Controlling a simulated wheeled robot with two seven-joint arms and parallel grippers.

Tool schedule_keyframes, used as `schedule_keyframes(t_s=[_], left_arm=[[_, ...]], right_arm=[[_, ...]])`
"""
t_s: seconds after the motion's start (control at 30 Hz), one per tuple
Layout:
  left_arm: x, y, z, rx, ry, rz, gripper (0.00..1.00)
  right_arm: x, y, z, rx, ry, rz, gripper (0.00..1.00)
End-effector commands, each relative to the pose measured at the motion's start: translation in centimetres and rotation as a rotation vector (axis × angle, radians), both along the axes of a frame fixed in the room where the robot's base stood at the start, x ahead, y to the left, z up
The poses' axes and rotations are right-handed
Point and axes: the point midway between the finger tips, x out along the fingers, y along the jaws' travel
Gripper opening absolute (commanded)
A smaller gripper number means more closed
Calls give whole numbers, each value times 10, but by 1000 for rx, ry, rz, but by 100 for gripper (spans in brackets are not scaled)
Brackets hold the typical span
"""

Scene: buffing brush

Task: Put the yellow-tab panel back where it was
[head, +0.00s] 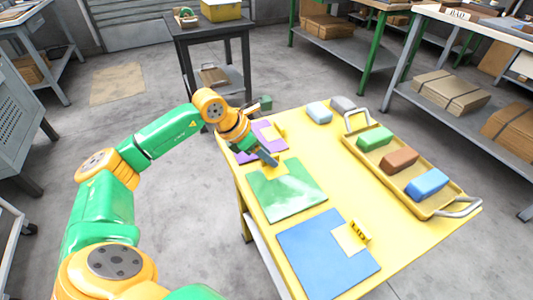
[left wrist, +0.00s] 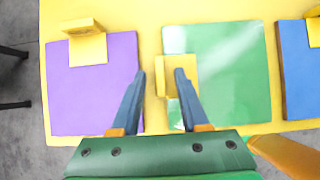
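Three flat panels lie in a row on a yellow table, each with a yellow tab: purple (head: 258,146), green (head: 290,195) and blue (head: 325,257). In the left wrist view are the purple panel (left wrist: 95,95), the green panel (left wrist: 235,75) and part of the blue panel (left wrist: 297,60). My left gripper (head: 272,158) is low over the green panel's tab (head: 274,170). In the left wrist view its fingers (left wrist: 160,76) are apart, with the green panel's tab (left wrist: 172,78) between and under them. Whether they touch it cannot be told. My right gripper is not in view.
A yellow tray (head: 430,207) with green (head: 374,138), brown (head: 399,160) and blue (head: 427,184) blocks stands along the table's right side. A dark side table (head: 205,30) stands behind.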

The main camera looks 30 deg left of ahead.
Motion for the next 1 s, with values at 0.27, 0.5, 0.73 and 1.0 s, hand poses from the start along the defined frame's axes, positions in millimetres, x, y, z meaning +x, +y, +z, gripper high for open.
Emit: schedule_keyframes(t_s=[0.27,0.5,0.73,1.0], left_arm=[[0,0,7,0,0,0,44],[-27,18,54,5,-4,3,44],[-51,31,97,1,-2,2,44],[-56,33,105,-1,0,-1,44]], right_arm=[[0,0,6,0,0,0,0],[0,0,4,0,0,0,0],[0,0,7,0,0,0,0],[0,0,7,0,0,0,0]])
